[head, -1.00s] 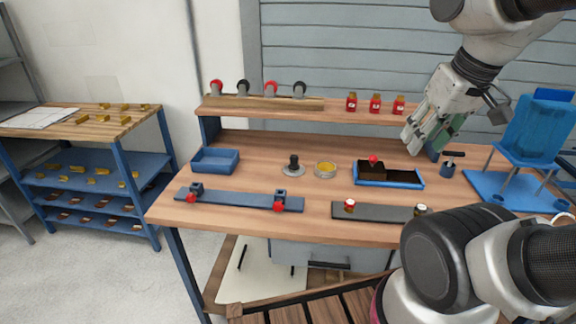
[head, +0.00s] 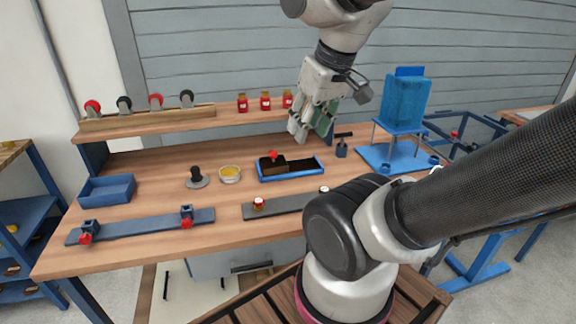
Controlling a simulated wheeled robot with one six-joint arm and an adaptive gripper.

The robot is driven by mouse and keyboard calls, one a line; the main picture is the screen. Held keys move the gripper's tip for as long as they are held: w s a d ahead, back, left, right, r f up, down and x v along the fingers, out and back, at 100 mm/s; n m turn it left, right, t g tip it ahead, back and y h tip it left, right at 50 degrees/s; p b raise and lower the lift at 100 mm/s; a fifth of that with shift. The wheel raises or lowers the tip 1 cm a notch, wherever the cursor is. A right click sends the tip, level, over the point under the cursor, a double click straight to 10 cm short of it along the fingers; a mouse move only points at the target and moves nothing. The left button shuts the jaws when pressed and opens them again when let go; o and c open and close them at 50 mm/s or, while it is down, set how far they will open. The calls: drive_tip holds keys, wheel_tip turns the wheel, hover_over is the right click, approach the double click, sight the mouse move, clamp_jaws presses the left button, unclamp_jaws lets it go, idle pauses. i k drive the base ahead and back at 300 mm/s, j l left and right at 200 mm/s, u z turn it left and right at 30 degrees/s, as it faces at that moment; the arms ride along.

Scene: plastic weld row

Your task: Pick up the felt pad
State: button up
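A blue-rimmed tray (head: 291,177) lies on the bench in the head view. It holds a brown block with a red knob (head: 274,167) at the left and a dark flat area (head: 303,167) at the right. I cannot tell for sure which of these, if either, is the felt pad. My gripper (head: 311,136) hangs fingers-down above and behind the tray's right end, apart from it. Its fingers look spread, with green surfaces showing between them. I see nothing clearly held.
A yellow-filled dish (head: 229,175), a black-knobbed piece (head: 196,178) and a blue bin (head: 106,190) stand left of the tray. Red jars (head: 265,101) sit on the shelf behind. A blue stand with a chair-like part (head: 404,105) is at right. Dark fixture strips lie in front.

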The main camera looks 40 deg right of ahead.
sight(197, 178)
drive_tip(key=i+j+z, duration=0.2)
drive_tip(key=j, duration=0.25)
drive_tip(key=i+j+z, duration=0.1)
drive_tip(key=j+z, duration=0.15)
drive_tip(key=j, duration=0.2)
drive_tip(key=i+j+z, duration=0.2)
drive_tip(key=j, duration=0.25)
drive_tip(key=k, duration=0.1)
